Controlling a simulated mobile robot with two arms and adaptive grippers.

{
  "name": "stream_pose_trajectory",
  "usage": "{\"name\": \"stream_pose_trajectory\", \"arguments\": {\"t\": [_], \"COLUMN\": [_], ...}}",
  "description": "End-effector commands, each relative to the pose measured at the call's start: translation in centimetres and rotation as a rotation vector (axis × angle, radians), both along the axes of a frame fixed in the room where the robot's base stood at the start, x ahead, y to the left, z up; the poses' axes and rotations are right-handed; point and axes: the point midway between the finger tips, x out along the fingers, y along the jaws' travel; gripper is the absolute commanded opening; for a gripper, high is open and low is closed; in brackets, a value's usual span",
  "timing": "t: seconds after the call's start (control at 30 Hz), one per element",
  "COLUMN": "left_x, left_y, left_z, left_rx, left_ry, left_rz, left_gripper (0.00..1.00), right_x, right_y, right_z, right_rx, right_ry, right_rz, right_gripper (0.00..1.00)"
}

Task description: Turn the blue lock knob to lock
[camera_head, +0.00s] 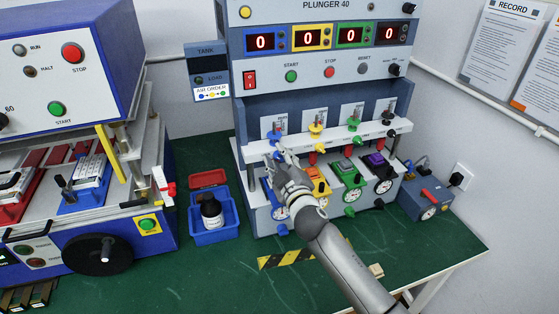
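Several coloured knobs sit in a row on the upper white ledge of the tester. The gripper and arm hide much of the blue station (268,196) below. Another blue knob (283,230) shows low on the front. My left gripper is not in view.
Yellow (316,131), green (354,125) and black (387,117) knobs stand to the right along the ledge. A blue bin (214,237) with a dark bottle (211,212) stands left of the tester. A blue-white machine (75,95) fills the left. The green bench front is mostly clear.

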Motion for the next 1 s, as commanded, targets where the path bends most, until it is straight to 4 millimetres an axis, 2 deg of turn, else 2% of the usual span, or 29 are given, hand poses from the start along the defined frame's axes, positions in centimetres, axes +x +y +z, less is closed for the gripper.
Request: {"name": "stream_pose_trajectory", "arguments": {"t": [0.27,0.43,1.0], "left_x": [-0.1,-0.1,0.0], "left_y": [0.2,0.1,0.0], "left_z": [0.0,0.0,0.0], "left_rx": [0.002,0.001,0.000], "left_ry": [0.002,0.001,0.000], "left_rz": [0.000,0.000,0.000], "left_gripper": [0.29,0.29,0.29], "right_x": [-0.1,-1.2,-9.8], "right_y": [0.0,-0.4,-3.1], "right_z": [-0.3,-0.4,-0.4], "right_rx": [0.001,-0.001,0.000], "right_ry": [0.005,0.005,0.005], "right_rz": [0.000,0.001,0.001], "right_gripper": [0.34,0.34,0.34]}}
